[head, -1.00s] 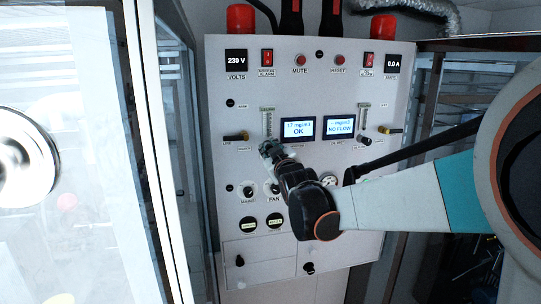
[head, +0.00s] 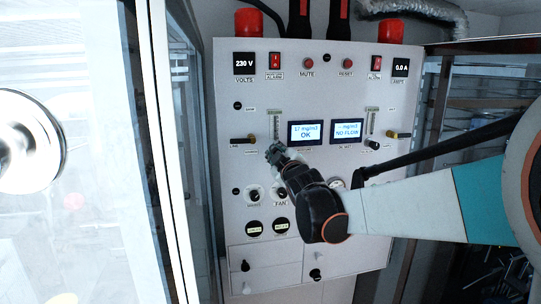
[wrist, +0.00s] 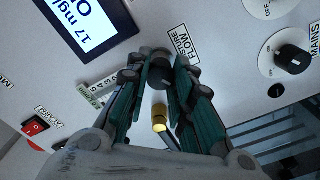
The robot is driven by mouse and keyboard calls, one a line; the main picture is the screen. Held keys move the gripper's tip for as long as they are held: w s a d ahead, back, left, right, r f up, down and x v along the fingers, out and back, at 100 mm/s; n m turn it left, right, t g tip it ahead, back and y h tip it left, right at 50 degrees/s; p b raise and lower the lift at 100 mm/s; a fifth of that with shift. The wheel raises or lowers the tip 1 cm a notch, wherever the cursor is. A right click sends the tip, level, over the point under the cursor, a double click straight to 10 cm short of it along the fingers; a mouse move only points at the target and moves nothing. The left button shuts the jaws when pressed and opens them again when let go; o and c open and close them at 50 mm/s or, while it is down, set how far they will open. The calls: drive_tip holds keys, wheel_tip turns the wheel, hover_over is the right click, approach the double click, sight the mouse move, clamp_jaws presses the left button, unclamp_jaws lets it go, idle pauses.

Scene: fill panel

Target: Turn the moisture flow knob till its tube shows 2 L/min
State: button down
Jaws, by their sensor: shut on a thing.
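The moisture flow knob (wrist: 160,58) is black and round, beside the "MOISTURE FLOW" label (wrist: 182,45) in the wrist view. My gripper (wrist: 162,72) is shut on this knob, with a finger on each side. In the head view my gripper (head: 275,154) is at the panel just below the left flow tube (head: 274,124) and hides the knob. The tube's numbered scale (wrist: 98,92) shows in part beside my left finger in the wrist view. The level in the tube is too small to read.
The left display (head: 305,132) reads 17 mg/m3 OK and the right display (head: 347,131) reads NO FLOW. The mains knob (wrist: 292,60) is to the right. A glass door (head: 85,150) stands left of the panel.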

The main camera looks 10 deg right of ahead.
drive_tip(key=c, duration=1.4)
unclamp_jaws()
drive_tip(key=shift+s, duration=0.1)
drive_tip(key=s, duration=1.2)
